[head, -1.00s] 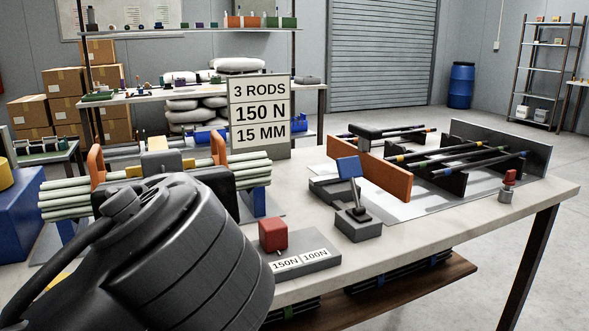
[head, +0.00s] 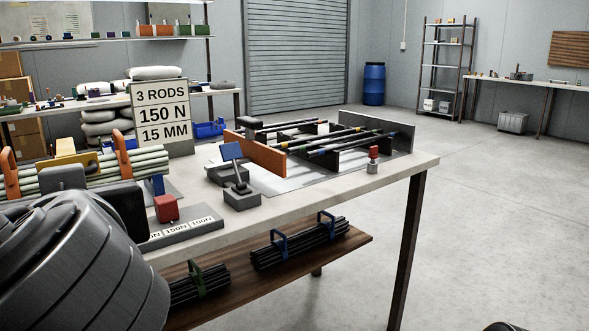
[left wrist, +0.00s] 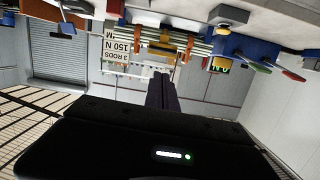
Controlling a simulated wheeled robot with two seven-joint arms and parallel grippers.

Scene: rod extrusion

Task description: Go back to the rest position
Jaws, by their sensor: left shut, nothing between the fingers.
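My left gripper (left wrist: 161,80) shows in the left wrist view with its dark fingers together and nothing between them. That view is upside down, and the fingers point toward the sign and the bundle of rods with free space around the tips. In the head view, my left arm fills the lower left corner and hides part of the table; its fingertips cannot be made out there. My right gripper is in neither view. The table (head: 300,212) stands ahead, with the pale green rods (head: 100,172) behind my arm.
A sign (head: 162,115), a red block (head: 166,208) on a grey labelled base, a small blue-panelled stand (head: 240,197) and a rod rack (head: 265,155) stand on the table. Dark rod bundles (head: 300,242) lie on the lower shelf. Floor at right is clear.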

